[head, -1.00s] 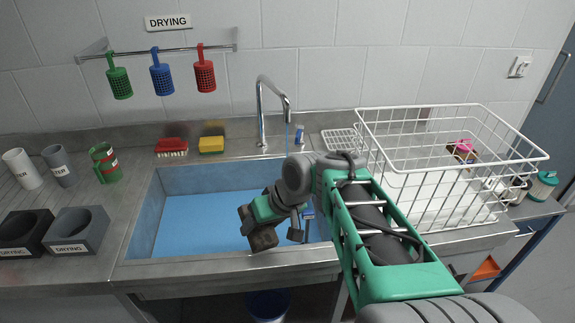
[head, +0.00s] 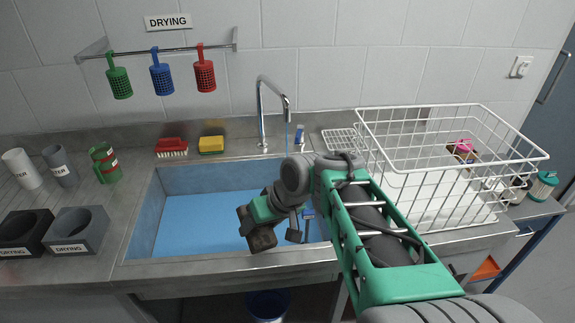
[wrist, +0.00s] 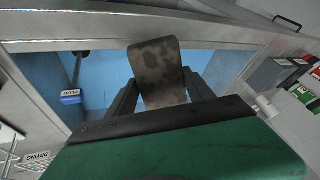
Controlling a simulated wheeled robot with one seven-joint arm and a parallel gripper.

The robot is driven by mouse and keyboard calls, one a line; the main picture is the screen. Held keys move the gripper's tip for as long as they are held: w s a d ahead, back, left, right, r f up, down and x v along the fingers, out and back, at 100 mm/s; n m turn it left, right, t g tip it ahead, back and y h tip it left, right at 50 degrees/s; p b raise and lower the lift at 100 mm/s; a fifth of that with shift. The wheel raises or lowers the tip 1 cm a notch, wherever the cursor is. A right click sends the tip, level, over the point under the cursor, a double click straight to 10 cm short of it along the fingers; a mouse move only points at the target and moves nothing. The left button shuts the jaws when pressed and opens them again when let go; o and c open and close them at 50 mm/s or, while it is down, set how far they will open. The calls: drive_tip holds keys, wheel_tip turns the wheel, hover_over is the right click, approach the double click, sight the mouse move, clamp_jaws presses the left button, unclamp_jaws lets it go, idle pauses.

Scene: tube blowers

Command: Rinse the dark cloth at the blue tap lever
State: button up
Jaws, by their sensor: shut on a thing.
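My gripper (wrist: 158,98) is shut on the dark cloth (wrist: 158,68), a brown-black mottled piece that stands up between the fingers in the wrist view. A small blue lever (head: 299,134) is at the right of the tap's base, well apart from my gripper. A thin bluish line, perhaps water, runs below the spout. My arm hides the sink's right part.
A white wire rack (head: 450,165) stands right of the sink. A red brush (head: 171,147) and yellow sponge (head: 211,145) lie behind it. Cups (head: 60,166) and dark holders (head: 78,232) stand left. A small blue-labelled item (wrist: 70,96) shows beside the cloth.

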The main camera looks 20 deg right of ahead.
drive_tip(key=shift+w+d, duration=0.1)
drive_tip(key=shift+d, duration=0.45)
drive_tip(key=shift+a, duration=0.15)
drive_tip(key=shift+a, duration=0.5)
drive_tip(key=shift+d, duration=0.1)
drive_tip(key=shift+d, duration=0.55)
drive_tip(key=shift+a, duration=0.15)
